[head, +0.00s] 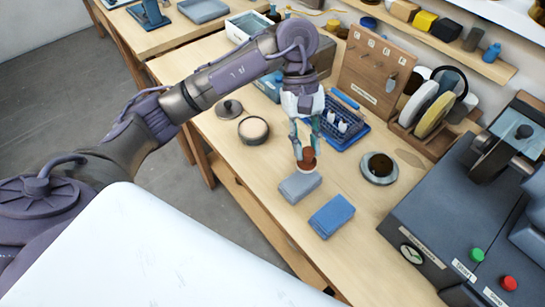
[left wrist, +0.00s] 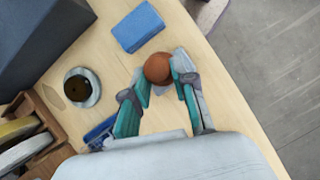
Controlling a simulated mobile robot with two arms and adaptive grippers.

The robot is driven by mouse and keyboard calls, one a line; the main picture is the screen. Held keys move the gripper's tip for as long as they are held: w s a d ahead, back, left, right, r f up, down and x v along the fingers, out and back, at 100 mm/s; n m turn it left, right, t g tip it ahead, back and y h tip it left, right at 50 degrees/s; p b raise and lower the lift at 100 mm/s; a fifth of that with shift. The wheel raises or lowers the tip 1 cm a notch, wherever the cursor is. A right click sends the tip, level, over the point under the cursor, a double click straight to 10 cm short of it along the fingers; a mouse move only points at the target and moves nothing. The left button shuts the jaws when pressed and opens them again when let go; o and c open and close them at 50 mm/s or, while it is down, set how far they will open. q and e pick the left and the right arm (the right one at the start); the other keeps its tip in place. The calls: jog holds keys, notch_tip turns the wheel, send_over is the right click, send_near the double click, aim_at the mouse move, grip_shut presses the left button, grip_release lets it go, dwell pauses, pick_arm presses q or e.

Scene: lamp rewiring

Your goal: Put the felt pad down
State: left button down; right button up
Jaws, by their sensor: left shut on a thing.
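My left gripper (head: 306,148) is shut on a small round reddish-brown piece with a pale lower edge, which I take to be the felt pad (head: 308,160). It is just above or on the wooden bench, behind the grey block (head: 300,186); I cannot tell whether it touches. In the left wrist view the brown piece (left wrist: 158,68) shows between the fingertips of the left gripper (left wrist: 163,80), with the blue block (left wrist: 138,27) beyond it. My right gripper is not in view.
The blue block also shows in the head view (head: 332,216). A dark-centred round dish (head: 379,168) stands to the right, and a blue rack (head: 345,130) behind. A round tin (head: 253,130) is at left. A grey machine (head: 430,215) fills the right. Bare bench lies around the blocks.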

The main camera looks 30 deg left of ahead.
pick_arm(q)
jog(key=w+a+f+n+p, duration=0.1)
jog(key=a+f+p, duration=0.1)
jog(key=a+f, duration=0.1)
jog(key=w+a+f+n+t+p, duration=0.1)
jog(key=a+f+p, duration=0.1)
jog(key=a+f, duration=0.1)
jog(key=w+a+f+n+h+p, duration=0.1)
jog(key=a+f+n+p, duration=0.1)
jog(key=a+f, duration=0.2)
jog(key=shift+a+t, duration=0.3)
jog(key=shift+a, duration=0.2)
jog(key=shift+f, duration=0.15)
jog(key=shift+f, duration=0.1)
jog(key=shift+f, duration=0.15)
jog(key=c, duration=0.9)
grip_release()
jog(key=shift+c, duration=0.2)
